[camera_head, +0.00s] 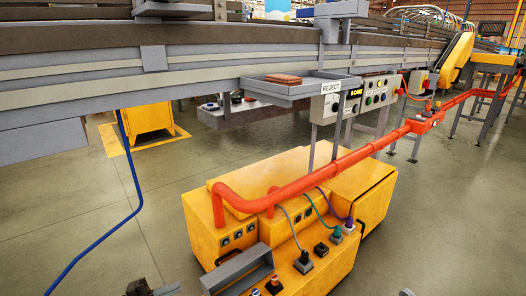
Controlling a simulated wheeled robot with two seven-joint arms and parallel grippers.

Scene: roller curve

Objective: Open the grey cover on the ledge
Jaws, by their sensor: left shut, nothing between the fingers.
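The grey cover (237,269) is on the front ledge of the yellow machine (318,257), near the bottom middle. It is a long, angled grey piece with a darker inner face, and it looks tilted. I cannot tell how far it is raised. A red-topped button (274,283) sits just to its right. My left gripper (152,289) is at the bottom edge, left of the cover and apart from it. It is shut and empty, and partly cut off by the frame. A small grey tip at the bottom right may be my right gripper (406,293); its jaws do not show.
A thick orange pipe (300,185) rises from the machine and runs right. Plugs with cables (303,262) and a black switch (321,249) stand on the ledge. A conveyor (200,62) with a reject tray (300,88) crosses behind.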

